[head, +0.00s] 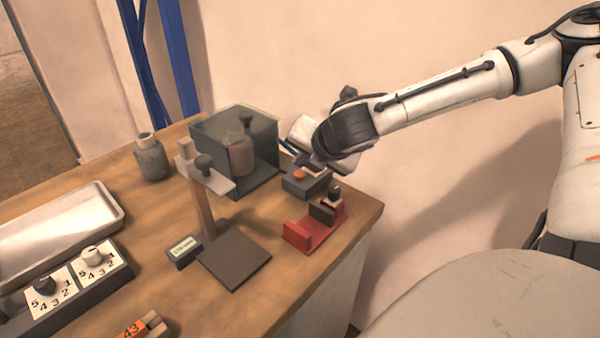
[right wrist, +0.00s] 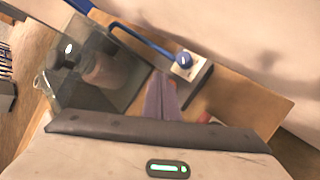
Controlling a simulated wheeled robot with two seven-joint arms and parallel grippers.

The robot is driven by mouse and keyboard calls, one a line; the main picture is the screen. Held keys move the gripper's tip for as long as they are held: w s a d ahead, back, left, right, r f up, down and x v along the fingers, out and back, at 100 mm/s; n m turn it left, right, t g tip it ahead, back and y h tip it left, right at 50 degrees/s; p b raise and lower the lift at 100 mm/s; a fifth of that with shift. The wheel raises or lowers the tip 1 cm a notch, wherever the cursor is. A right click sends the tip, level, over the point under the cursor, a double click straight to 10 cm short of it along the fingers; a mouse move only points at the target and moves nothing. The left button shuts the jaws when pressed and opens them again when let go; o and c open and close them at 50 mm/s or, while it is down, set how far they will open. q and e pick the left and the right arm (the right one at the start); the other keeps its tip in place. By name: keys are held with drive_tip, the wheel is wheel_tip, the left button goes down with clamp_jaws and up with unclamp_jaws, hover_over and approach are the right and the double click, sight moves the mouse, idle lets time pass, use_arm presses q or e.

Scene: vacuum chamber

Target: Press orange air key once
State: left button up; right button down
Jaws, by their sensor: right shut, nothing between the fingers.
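The orange air key (head: 299,174) is a small round button on top of a dark grey box (head: 307,187) near the far right part of the table. My right gripper (head: 310,163) is shut and empty, pointing down just above and behind the key; I cannot tell whether it touches it. My left gripper is not in view.
A clear chamber (head: 215,135) with a jar stands left of the key box. A red fixture (head: 306,233) is in front, and a wooden post stand (head: 235,258) front left. A white box with a blue knob (right wrist: 184,60) and blue hose lies behind. The table's right edge is close.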

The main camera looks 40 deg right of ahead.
sight(302, 176)
drive_tip(key=shift+f, duration=0.1)
drive_tip(key=shift+f+b, duration=0.35)
drive_tip(key=shift+b, duration=0.05)
drive_tip(key=shift+f+b, duration=0.45)
drive_tip(key=shift+f, duration=0.05)
idle(0.6)
drive_tip(key=shift+r, duration=0.1)
drive_tip(key=shift+r+p, duration=0.85)
wheel_tip(302, 176, up, 5)
drive_tip(key=p, duration=0.4)
drive_tip(key=shift+p, duration=0.4)
